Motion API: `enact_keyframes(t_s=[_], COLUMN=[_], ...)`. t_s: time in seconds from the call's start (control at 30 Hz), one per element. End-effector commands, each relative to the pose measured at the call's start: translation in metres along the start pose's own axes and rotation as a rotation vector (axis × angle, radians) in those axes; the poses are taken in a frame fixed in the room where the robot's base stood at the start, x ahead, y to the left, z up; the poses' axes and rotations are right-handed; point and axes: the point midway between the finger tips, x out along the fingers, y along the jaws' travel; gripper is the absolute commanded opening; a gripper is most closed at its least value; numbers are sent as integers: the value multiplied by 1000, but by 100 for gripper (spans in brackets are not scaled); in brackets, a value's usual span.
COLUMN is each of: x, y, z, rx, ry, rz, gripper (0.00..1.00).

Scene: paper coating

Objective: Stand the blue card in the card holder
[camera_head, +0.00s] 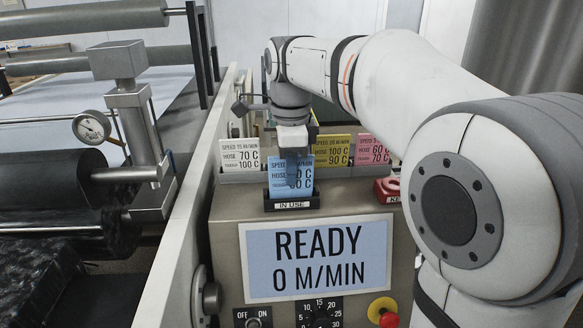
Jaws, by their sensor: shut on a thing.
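The blue card (281,180) stands upright at the black card holder (306,202), which has an "IN USE" label on its front. The card's lower edge is at the holder's slot, behind its front lip; I cannot tell whether it rests on the bottom. My gripper (294,165) points down from above and is shut on the blue card, covering part of its printed text. The fingertips are partly lost against the card.
White (240,154), yellow (332,151) and pink (373,149) cards stand in a rack behind the holder. A red block (388,188) sits to the right. Below is a panel reading "READY 0 M/MIN" (315,258). Rollers and a dial gauge (93,126) are at the left.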

Motion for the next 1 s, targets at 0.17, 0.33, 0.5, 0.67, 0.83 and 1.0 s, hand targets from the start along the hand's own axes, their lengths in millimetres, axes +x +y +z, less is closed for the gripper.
enact_keyframes(t_s=[0.17,0.33,0.5,0.67,0.83,1.0], x=[6,10,12,12,12,12], y=[0,0,0,0,0,0], z=[0,0,0,0,0,-1], rx=[0,0,0,0,0,1], ry=[0,0,0,0,0,0], rz=[0,0,0,0,0,0], gripper=[0,0,0,0,17,30])
